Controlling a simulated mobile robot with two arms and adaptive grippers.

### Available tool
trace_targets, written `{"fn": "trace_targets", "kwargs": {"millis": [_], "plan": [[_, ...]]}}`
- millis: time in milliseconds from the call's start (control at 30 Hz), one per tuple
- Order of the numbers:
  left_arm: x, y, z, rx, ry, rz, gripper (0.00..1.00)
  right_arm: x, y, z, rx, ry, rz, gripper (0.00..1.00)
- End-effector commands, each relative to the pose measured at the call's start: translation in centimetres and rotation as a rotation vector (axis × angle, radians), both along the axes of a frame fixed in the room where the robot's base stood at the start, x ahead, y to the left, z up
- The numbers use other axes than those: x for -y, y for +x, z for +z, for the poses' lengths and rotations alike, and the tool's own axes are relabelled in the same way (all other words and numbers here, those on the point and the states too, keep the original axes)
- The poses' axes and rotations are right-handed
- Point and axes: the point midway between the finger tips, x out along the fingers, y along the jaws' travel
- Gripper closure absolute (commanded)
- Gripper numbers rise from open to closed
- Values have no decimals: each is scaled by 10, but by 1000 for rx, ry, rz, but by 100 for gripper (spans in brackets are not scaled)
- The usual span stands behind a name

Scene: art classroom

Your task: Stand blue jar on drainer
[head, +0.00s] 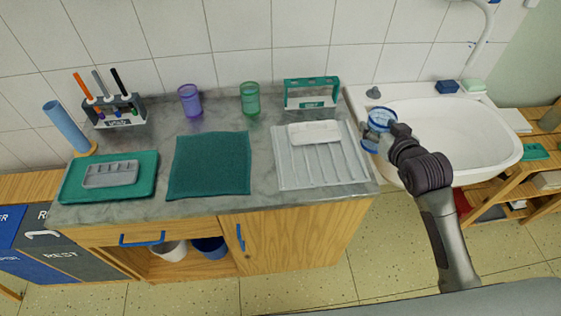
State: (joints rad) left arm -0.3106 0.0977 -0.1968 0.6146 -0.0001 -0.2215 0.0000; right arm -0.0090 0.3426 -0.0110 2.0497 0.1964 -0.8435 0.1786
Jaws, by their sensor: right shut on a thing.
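The blue jar (379,117) is clear with a blue rim, and it is held near the sink's left edge, just right of the drainer. My right gripper (381,138) is shut on it and hides part of its side. The jar looks roughly upright. The drainer (322,170) is a white ribbed tray at the right end of the grey counter. A white block-like thing (314,132) lies across its back part, and the ribbed front part is bare. My left gripper is not in view.
A green jar (250,99) and a purple jar (190,101) stand behind a dark green mat (209,165). A green-and-white rack (311,93) stands behind the drainer. The white sink (450,135) is to the right. A brush rack (118,112) and green tray (72,183) are left.

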Motion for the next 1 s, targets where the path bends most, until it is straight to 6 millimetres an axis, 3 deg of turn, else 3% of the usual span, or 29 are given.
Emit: {"fn": "trace_targets", "kwargs": {"millis": [167, 400, 600, 767, 1000], "plan": [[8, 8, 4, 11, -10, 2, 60, -11, 5, -9, -1, 8, -2, 81], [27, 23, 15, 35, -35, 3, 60, -65, 16, -41, -2, 9, -2, 81], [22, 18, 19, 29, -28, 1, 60, -101, 23, -63, 0, 6, -3, 81], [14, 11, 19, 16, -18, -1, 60, -111, 25, -71, 1, 3, -1, 81], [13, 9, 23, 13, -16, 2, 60, -111, 25, -104, -2, 2, -2, 81]]}}
